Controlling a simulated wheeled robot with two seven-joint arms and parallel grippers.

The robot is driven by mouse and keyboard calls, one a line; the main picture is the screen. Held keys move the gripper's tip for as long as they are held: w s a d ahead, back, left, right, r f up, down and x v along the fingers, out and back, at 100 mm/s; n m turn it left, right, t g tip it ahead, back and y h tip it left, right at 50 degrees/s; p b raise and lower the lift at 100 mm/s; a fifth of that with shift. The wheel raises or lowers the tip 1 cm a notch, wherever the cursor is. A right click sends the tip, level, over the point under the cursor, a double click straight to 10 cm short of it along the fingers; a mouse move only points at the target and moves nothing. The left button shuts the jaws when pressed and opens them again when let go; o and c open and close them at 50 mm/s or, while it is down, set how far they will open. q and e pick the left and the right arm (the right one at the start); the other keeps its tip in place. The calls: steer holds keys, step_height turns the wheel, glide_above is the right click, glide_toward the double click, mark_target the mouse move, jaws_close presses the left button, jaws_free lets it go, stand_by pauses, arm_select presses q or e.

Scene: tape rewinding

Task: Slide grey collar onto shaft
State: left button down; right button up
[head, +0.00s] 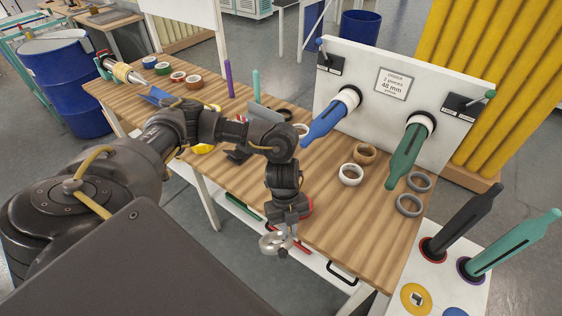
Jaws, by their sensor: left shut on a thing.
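My left gripper (285,236) is shut on what looks like the grey collar (271,244), in front of the table's front edge and clear of the tabletop. The gripper partly hides the collar. A blue tapered shaft (327,122) and a green tapered shaft (404,160) stick out from the white panel (345,60), each with a white ring at its base. The collar is apart from both, below and left of them in the picture. Which shaft is meant cannot be told. My right gripper is not in view.
The wooden table (330,225) bears two loose grey rings, a white roll (350,174) and a brown roll (365,153). A white stand at the right holds a black upright tool (460,222) and a green one (512,243). A roller with tape (124,72) is at the far left.

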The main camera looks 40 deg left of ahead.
arm_select(q)
steer(key=w+a+r+n+t+y, duration=0.1)
steer(key=w+a+r+n+t, duration=0.2)
steer(key=n, duration=0.5)
steer(key=w+a+r+n+t+y, duration=0.1)
steer(key=w+a+r+n+t, duration=0.2)
steer(key=w+a+n+t, duration=0.2)
steer(key=w+a+r+n+t+y+b, duration=0.1)
steer(key=w+a+r+n+t, duration=0.2)
steer(key=a+n+t, duration=0.4)
steer(key=w+a+n, duration=0.1)
steer(key=a+n, duration=0.1)
steer(key=n, duration=0.3)
steer(key=shift+w, duration=0.35)
steer(key=shift+w+t, duration=0.1)
steer(key=shift+t, duration=0.2)
steer(key=w+b, duration=0.1)
steer(key=w, duration=1)
steer(key=shift+w, duration=0.25)
